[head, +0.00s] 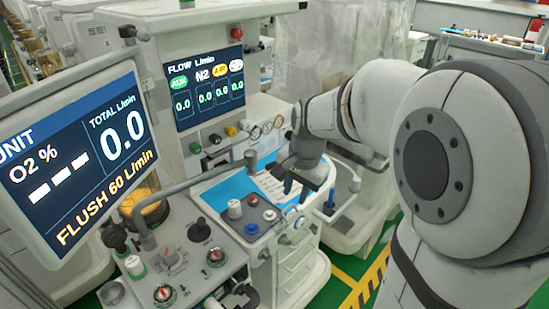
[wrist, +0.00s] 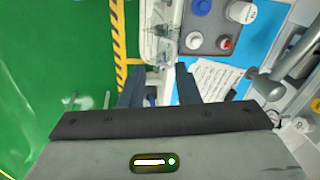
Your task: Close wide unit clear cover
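My gripper (head: 297,188) is over the right end of the cart's worktop in the head view. In the wrist view my gripper (wrist: 159,70) has its two dark fingers apart, with nothing held between them. A clear, see-through part (wrist: 162,38) sits beyond the fingertips at the cart's side, and looks like the clear cover. Its hinge and whether it stands open cannot be made out. In the head view a pale see-through part (head: 345,188) shows right of my gripper, partly hidden by my arm.
The worktop holds a blue mat (head: 232,190) with a printed sheet (wrist: 215,78) and several knobs. A grey rail (head: 210,174) crosses above it. A monitor (head: 75,155) stands at left. Green floor (wrist: 55,60) with yellow striping lies beside the cart.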

